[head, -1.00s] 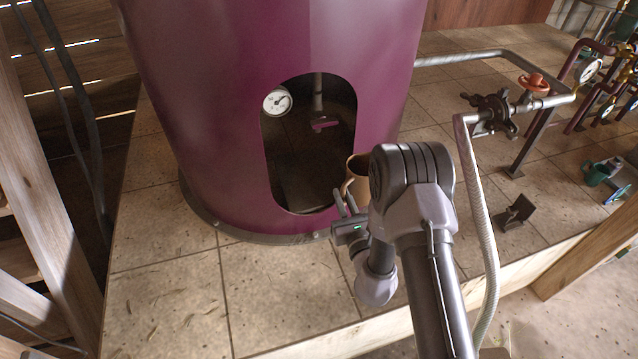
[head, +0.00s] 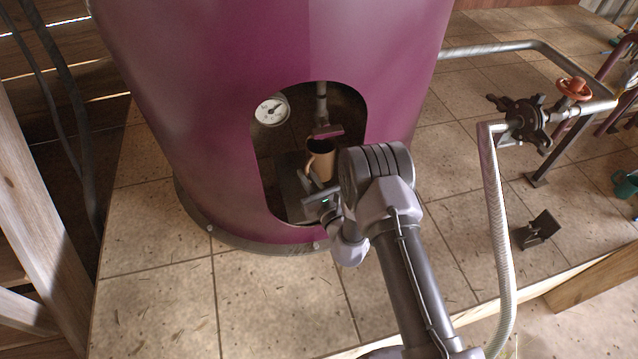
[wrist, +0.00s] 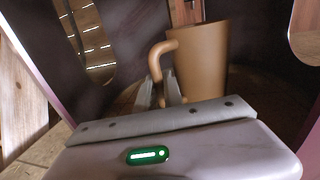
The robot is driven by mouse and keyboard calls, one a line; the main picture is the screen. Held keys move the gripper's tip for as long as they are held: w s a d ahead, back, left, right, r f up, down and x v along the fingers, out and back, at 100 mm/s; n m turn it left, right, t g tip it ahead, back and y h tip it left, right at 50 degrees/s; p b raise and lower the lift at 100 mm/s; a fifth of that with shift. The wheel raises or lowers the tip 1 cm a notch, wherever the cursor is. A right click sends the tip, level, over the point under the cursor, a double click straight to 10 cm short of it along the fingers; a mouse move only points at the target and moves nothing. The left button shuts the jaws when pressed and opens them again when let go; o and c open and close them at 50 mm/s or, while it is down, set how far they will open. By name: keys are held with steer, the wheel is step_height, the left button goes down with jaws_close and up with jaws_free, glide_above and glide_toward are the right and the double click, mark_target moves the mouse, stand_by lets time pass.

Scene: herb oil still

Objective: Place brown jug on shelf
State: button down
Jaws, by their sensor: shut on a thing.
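The brown jug (head: 321,160) is upright inside the arched opening of the purple still, just below the spout (head: 326,131). My gripper (head: 312,184) reaches in through the opening and is shut on the jug's handle. In the wrist view the jug (wrist: 200,62) stands just beyond the fingers (wrist: 160,92), its curved handle between them. A grey plate-like surface (head: 292,188) lies inside the opening, below and left of the jug; I cannot tell whether the jug touches it. My arm hides part of the jug's right side.
The purple still (head: 215,110) surrounds the opening, its edges close to my arm. A round gauge (head: 271,111) sits inside at the upper left. A valve with a red handle (head: 574,89) and a pale hose (head: 497,240) stand at the right.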

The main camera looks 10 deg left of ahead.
steer(key=f+b, duration=0.1)
steer(key=f, duration=0.4)
steer(key=f+b, duration=0.1)
steer(key=f, duration=0.2)
steer(key=shift+s+b, duration=0.3)
steer(key=shift+f, duration=0.25)
steer(key=c, duration=1.5)
jaws_free()
steer(key=shift+r, duration=0.1)
steer(key=shift+o, duration=0.2)
steer(key=shift+r, duration=0.1)
